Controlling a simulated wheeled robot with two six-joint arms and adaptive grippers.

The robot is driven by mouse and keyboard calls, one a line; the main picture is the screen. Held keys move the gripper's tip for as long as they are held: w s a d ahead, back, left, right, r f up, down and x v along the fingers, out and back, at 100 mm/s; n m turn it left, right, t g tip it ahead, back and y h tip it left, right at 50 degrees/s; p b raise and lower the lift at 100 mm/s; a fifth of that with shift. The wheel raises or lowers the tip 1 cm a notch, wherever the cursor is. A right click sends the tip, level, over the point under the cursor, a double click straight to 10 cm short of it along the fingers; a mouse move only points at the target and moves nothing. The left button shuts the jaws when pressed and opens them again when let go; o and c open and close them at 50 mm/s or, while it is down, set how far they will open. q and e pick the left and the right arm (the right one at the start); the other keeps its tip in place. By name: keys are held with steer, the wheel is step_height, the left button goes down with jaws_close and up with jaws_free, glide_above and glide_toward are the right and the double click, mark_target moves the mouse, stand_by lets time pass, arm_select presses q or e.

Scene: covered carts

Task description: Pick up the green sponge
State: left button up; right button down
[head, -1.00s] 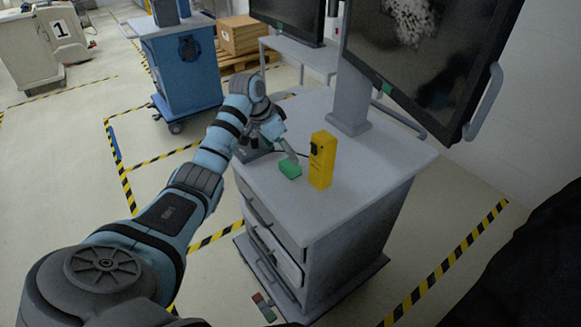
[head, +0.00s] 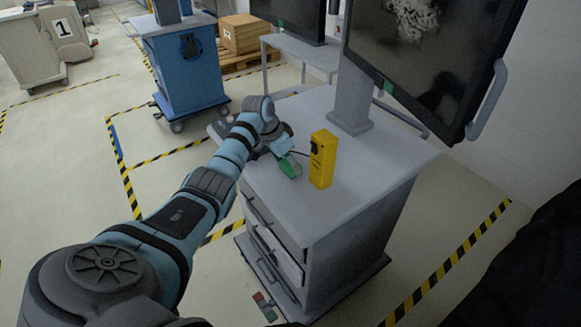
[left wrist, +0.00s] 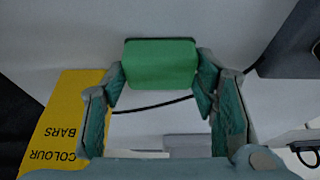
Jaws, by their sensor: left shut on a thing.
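The green sponge (head: 290,168) is at the near left part of the grey cart top (head: 362,180), left of the yellow box. My left gripper (head: 287,158) reaches it from the left and is shut on it. In the left wrist view the sponge (left wrist: 160,64) sits between the two fingertips of my left gripper (left wrist: 160,78), with a finger against each side. The sponge looks tilted in the head view. I cannot tell for sure whether it is clear of the cart top. My right gripper is not in view.
A yellow box (head: 322,160) stands upright close to the right of the sponge; its side reads "COLOUR BARS" in the left wrist view (left wrist: 62,125). A black cable runs behind the sponge. A monitor (head: 425,55) on a stand rises at the back. The cart's front right top is clear.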

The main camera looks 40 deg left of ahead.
mark_target(289, 164)
arm_select(q)
step_height(289, 164, up, 20)
steer(key=p, duration=0.1)
steer(key=o, duration=0.3)
steer(key=c, duration=0.4)
